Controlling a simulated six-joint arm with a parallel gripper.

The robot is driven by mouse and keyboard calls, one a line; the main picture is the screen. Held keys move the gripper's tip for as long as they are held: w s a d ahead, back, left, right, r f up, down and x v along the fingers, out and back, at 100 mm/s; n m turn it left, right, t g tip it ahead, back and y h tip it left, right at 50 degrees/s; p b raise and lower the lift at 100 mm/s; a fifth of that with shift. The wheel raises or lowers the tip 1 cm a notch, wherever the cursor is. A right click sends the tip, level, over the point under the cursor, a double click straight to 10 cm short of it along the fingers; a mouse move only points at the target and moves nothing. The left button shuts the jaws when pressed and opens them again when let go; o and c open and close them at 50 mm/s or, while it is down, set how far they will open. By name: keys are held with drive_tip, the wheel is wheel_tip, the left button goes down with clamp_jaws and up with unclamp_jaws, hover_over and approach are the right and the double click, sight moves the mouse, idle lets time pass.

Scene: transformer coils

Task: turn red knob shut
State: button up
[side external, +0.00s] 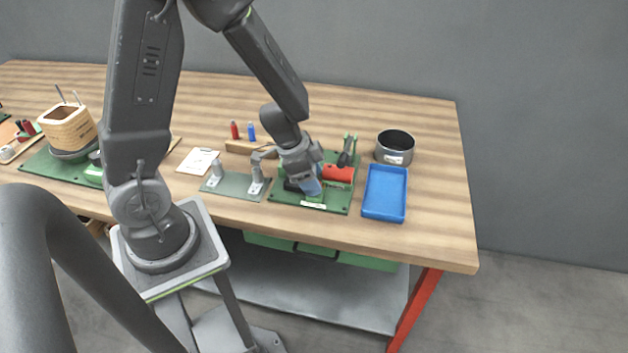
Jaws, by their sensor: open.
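A green baseplate (341,200) lies near the front of the wooden table. On it is a red part (337,173), lying just right of my gripper; I cannot tell at this size whether it is the knob. My gripper (311,191) points down over the left part of the baseplate and is open. Its fingertips are small in this view, and I cannot tell whether they touch anything. The gripper and wrist hide part of what stands on the baseplate. A green and dark upright fixture (348,151) stands at the plate's back right.
A blue tray (385,193) and a dark round pot (395,146) stand to the right. A grey-green plate with two posts (236,186) lies to the left. Small red (235,130) and blue (251,131) pieces stand behind. The table's right end is clear.

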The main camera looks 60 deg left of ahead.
drive_tip(key=shift+w+d+f, duration=0.15)
drive_tip(key=shift+w+f, duration=0.1)
drive_tip(key=shift+f, duration=0.4)
